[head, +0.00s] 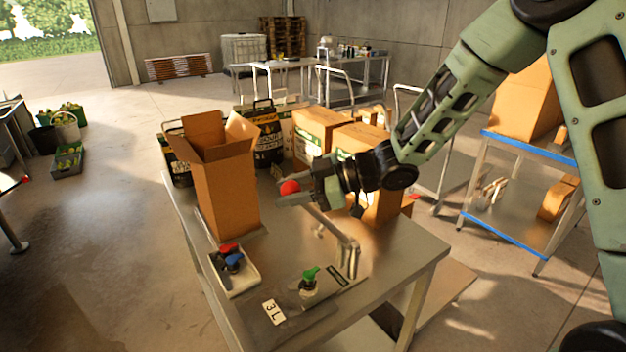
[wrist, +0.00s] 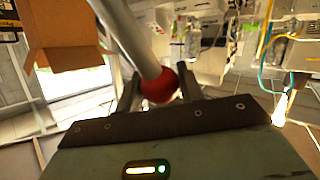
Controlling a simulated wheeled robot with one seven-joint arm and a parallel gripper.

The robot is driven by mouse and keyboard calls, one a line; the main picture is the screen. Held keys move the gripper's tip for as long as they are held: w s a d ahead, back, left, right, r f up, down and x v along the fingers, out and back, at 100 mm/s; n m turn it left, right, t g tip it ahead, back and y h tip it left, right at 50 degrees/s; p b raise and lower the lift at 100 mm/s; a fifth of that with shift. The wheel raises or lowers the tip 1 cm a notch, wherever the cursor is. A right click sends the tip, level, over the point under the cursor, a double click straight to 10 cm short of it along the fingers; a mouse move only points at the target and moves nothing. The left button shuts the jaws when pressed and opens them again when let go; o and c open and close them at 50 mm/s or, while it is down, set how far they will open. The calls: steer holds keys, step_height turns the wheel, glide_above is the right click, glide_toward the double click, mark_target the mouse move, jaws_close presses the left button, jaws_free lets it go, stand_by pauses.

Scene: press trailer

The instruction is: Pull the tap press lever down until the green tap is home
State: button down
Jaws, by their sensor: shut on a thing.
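The tap press lever (head: 330,226) is a grey metal bar that rises from a post on the table to a red ball knob (head: 289,187). My gripper (head: 298,190) is shut on the lever at its knob end. In the wrist view the lever bar (wrist: 130,38) slants down to the red knob (wrist: 160,86), which sits between my fingers (wrist: 158,92). The lever is raised. The green tap (head: 310,274) stands upright on a white piece at the press, near the front of the table. Whether it is seated cannot be told.
The metal table (head: 405,262) holds a tall open cardboard box (head: 226,195) left of my gripper and a white tray (head: 246,281) with red and blue taps. A "3 L" card (head: 273,311) lies near the front. More boxes (head: 318,135) stand behind.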

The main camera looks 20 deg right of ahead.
steer(key=s+a+f+n+h+b, duration=0.1)
steer(key=a+f+h+b, duration=0.2)
steer(key=a+f+b, duration=0.2)
steer(key=s+a+f+n+h+b, duration=0.1)
steer(key=a+f+b, duration=0.4)
steer(key=f+b, duration=0.6)
steer(key=shift+s+a+f+n+t+h, duration=0.2)
steer(key=shift+s+f+n+t+h, duration=0.15)
steer(key=shift+s+f+h, duration=0.7)
steer(key=shift+w+f, duration=0.3)
steer(key=c, duration=0.9)
jaws_free()
